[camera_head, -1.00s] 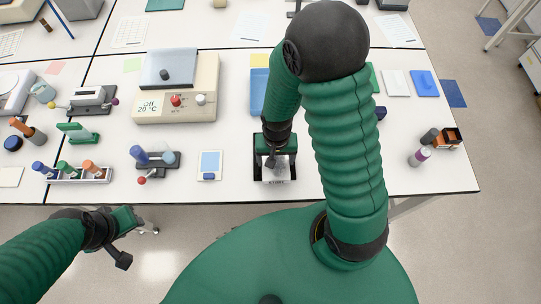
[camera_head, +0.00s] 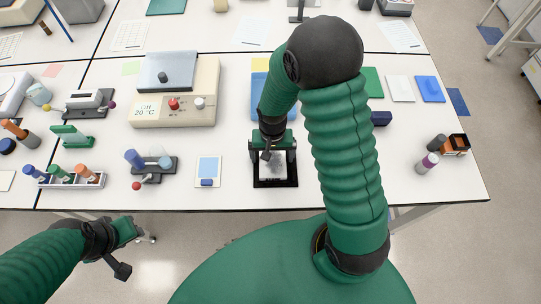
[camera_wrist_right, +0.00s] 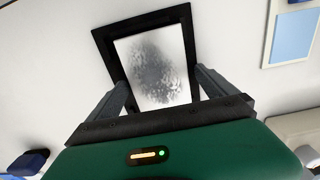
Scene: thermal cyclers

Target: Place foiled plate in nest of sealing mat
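The foiled plate (camera_head: 273,168) shows a grey, wrinkled foil top and sits inside a black rectangular frame, the nest (camera_head: 276,184). In the right wrist view, the foil (camera_wrist_right: 158,68) lies flat within the black frame (camera_wrist_right: 150,22), which surrounds it. My right gripper (camera_head: 272,152) is over the far side of the plate. In the wrist view, its two fingers (camera_wrist_right: 160,76) are apart, overlapping the plate's side edges, and the plate is turned slightly relative to them. The gripper looks open. My left gripper (camera_head: 128,231) is off the table's front edge, at lower left; its fingers are unclear.
A white card with a blue panel (camera_head: 208,172) lies left of the nest. A tube stand (camera_head: 152,166) and a beige cycler (camera_head: 175,105) are farther left. A blue block (camera_head: 382,118) is behind my right arm. The table right of the nest is fairly clear.

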